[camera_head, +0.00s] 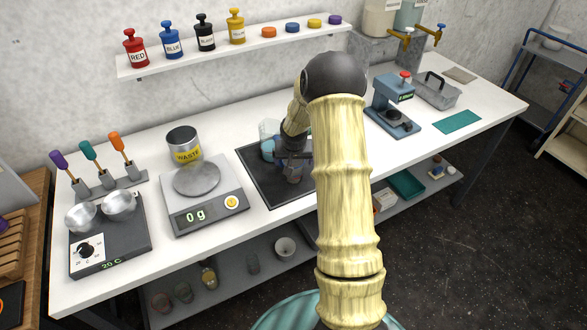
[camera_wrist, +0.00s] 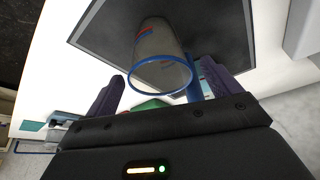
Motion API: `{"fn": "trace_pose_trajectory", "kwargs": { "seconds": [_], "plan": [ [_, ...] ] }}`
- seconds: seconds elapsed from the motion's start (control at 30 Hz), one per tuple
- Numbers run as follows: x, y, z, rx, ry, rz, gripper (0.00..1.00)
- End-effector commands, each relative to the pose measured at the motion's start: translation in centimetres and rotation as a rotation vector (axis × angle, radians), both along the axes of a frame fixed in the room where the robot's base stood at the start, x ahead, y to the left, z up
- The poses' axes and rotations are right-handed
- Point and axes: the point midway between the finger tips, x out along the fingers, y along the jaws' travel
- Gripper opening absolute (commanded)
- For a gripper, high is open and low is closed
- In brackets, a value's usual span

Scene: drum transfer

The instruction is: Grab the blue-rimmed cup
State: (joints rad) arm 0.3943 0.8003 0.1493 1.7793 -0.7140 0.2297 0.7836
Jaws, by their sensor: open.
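The blue-rimmed cup (camera_wrist: 157,42) stands out in the wrist view as a see-through cup with red marks, its blue rim towards the camera. It is on a dark mat (camera_wrist: 105,35), which also shows in the head view (camera_head: 258,188). My gripper (camera_wrist: 163,70) is open, with one dark purple finger on each side of the cup's rim in the picture. I cannot tell whether the cup is fully between the fingers, and no contact shows. In the head view my gripper (camera_head: 292,168) is low over the mat and partly hides the pale cups there.
A scale with a waste can (camera_head: 184,143) stands left of the mat. A blue press (camera_head: 392,105) is to its right, and a hot plate (camera_head: 108,235) with metal bowls is far left. In the wrist view a green object (camera_wrist: 150,104) shows below the rim.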

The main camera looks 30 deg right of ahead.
Motion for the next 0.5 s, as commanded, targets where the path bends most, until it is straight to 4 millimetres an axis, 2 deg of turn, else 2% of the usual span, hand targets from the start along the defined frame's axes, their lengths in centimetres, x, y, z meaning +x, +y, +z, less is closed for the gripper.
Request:
{"fn": "trace_pose_trajectory", "kwargs": {
  "seconds": [0.2, 0.5],
  "plan": [
    [0.7, -0.4, -1.9, -0.001, 0.000, 0.000, 0.89],
    [0.8, -0.4, -2.0, 0.000, -0.001, 0.000, 0.89]
  ]
}}
